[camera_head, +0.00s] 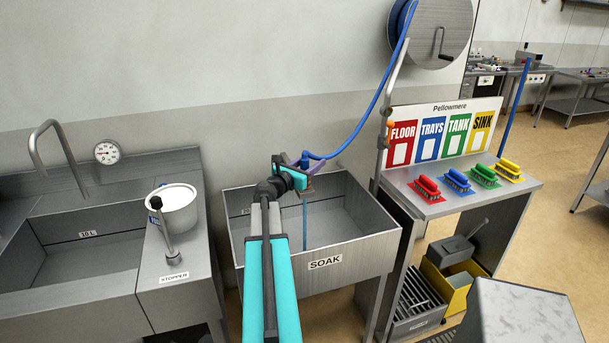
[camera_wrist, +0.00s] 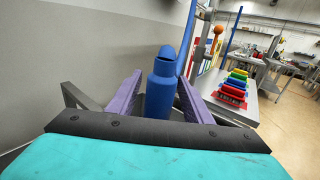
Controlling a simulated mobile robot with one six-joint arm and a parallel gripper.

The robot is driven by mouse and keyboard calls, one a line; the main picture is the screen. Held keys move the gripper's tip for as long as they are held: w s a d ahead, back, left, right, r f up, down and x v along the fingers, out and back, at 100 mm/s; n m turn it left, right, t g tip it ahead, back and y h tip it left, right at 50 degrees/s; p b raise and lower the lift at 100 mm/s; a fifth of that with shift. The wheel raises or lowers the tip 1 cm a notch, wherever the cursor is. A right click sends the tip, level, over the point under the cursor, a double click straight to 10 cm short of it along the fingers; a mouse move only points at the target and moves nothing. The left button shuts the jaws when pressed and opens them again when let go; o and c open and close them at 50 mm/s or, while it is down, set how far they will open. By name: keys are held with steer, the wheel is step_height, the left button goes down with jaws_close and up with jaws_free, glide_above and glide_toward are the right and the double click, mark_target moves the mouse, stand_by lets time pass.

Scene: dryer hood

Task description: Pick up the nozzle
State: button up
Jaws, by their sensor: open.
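The nozzle is blue and stands upright between the purple fingers of my gripper in the wrist view, where its thick body (camera_wrist: 160,98) narrows to a slanted top. My gripper (camera_wrist: 160,82) is open, with one finger on each side and a visible gap at least on the right. In the head view my gripper (camera_head: 307,164) is above the back of the SOAK sink, and the nozzle (camera_head: 304,160) is small and partly hidden by it. A blue hose (camera_head: 362,130) runs from there up to the wall reel (camera_head: 440,30). A thin blue line drops below into the sink.
The SOAK sink (camera_head: 325,262) lies under my arm. A sink with a white pot (camera_head: 176,212) and a STOPPER lever stands left. Right is a bench with several coloured brushes (camera_head: 457,181) and a sign board (camera_head: 444,132). A grey pipe with an orange knob (camera_head: 390,124) rises beside it.

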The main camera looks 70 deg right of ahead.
steer(key=shift+c, duration=0.3)
steer(key=c, duration=1.1)
steer(key=shift+r, duration=0.2)
step_height(320, 180, up, 10)
steer(key=b, duration=0.1)
steer(key=shift+f+b, duration=0.15)
steer(key=shift+b, duration=0.15)
stand_by(0.5)
steer(key=shift+r+p, duration=2.1)
steer(key=shift+r, duration=0.4)
steer(key=shift+a+f, duration=0.1)
